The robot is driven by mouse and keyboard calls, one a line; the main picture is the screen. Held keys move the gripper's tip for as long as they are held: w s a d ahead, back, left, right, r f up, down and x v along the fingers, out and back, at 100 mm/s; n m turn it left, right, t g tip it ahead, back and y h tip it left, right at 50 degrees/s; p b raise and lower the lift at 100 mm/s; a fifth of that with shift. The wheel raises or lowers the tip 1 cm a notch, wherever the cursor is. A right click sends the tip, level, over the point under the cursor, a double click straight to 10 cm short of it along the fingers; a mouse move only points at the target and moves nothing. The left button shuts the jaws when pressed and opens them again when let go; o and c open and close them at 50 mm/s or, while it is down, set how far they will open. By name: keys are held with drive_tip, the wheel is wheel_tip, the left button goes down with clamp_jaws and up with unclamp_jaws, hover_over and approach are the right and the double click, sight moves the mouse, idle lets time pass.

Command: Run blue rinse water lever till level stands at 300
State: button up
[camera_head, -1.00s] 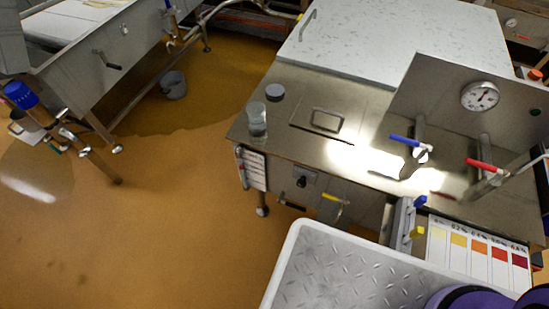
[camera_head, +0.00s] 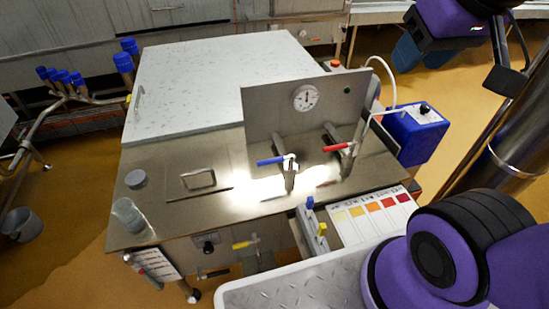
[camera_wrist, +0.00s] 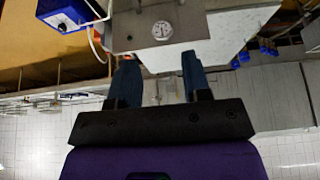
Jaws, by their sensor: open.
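The blue lever (camera_head: 271,161) sits on a tap on the steel bench, in front of the upright panel (camera_head: 262,115). It points to the left in the head view. A clear beaker (camera_head: 128,215) stands at the bench's left front corner; no level can be read on it. The round dial (camera_head: 305,97) on the panel is too small to read; it also shows in the wrist view (camera_wrist: 162,30). My gripper (camera_head: 422,58) is raised at the upper right, well away from the lever. Its two fingers are apart and empty in the wrist view (camera_wrist: 160,80).
A red lever (camera_head: 337,147) stands right of the blue one. A blue box (camera_head: 415,133) with a white hose is beside the bench. A colour chart (camera_head: 370,215) and a metal tray (camera_head: 290,290) lie in front. A white speckled slab (camera_head: 215,75) covers the back left.

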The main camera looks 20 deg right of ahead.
drive_tip(key=w+a+f+n+g+h, duration=0.1)
drive_tip(key=w+a+f+n+g, duration=0.15)
drive_tip(key=w+f+n, duration=0.45)
drive_tip(key=w+a+f+n+g, duration=0.1)
drive_tip(key=w+a+f+n, duration=0.15)
drive_tip(key=w, duration=0.85)
drive_tip(key=w+a+f+n+g, duration=0.2)
drive_tip(key=w+a+f+n, duration=0.25)
drive_tip(key=w+f, duration=0.4)
drive_tip(key=a+f+n, duration=0.1)
drive_tip(key=a+f, duration=0.1)
drive_tip(key=f, duration=0.6)
drive_tip(key=a+f+n+g, duration=0.1)
drive_tip(key=a+f, duration=0.1)
drive_tip(key=f, duration=0.6)
drive_tip(key=a+f+n+g+y, duration=0.1)
drive_tip(key=f+n, duration=0.1)
drive_tip(key=f, duration=0.5)
drive_tip(key=shift+s+a+f, duration=0.25)
drive_tip(key=shift+a+f, duration=0.15)
clamp_jaws()
